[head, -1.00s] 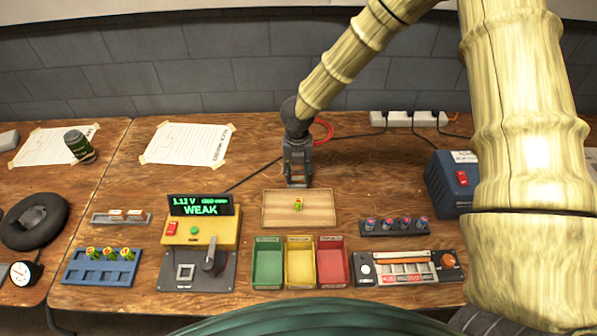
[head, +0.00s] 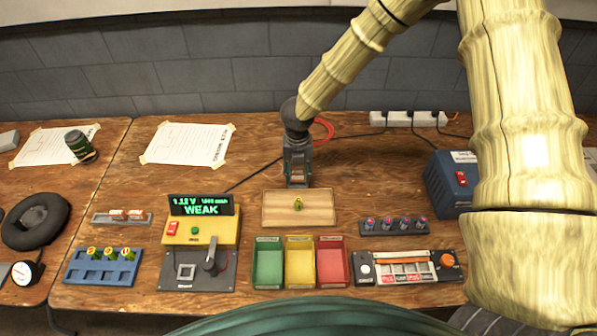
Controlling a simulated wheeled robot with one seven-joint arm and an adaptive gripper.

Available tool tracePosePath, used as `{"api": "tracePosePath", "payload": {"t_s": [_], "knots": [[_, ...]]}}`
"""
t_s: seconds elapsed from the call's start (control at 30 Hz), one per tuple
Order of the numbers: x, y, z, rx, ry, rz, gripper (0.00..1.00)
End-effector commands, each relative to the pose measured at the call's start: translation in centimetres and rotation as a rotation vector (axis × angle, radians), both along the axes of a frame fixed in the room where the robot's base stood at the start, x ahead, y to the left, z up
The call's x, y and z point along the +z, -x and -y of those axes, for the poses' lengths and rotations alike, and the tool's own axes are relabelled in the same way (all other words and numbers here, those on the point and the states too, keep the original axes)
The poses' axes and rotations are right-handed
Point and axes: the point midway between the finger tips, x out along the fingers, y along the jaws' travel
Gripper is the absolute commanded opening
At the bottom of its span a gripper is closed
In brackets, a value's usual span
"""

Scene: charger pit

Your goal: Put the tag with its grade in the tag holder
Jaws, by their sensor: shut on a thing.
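My gripper (head: 297,182) points down at the back edge of the small wooden board (head: 275,220), in the middle of the bench. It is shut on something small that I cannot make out. A yellow-green cell (head: 298,203) shows on the board, just in front of the fingertips. The yellow tester (head: 200,232) at the left reads WEAK on its display (head: 200,205). A narrow grey tray (head: 122,218) at the left holds a few small pale and brown pieces. I cannot tell for sure which items are the tag and the tag holder.
Green (head: 269,263), yellow (head: 300,263) and red (head: 332,263) bins stand at the front. A blue rack (head: 102,267), a dark cell rack (head: 394,227), a device with coloured slots (head: 405,268) and a blue box (head: 455,183) surround them.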

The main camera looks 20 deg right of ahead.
Motion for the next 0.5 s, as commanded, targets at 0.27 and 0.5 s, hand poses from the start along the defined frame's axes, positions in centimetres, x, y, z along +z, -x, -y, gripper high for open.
{"api": "tracePosePath", "payload": {"t_s": [0.27,0.5], "knots": [[-0.43,0.01,0.0,0.0,0.0,0.0,0.24],[-0.88,0.01,-0.01,0.001,0.0,0.0,0.24]]}}
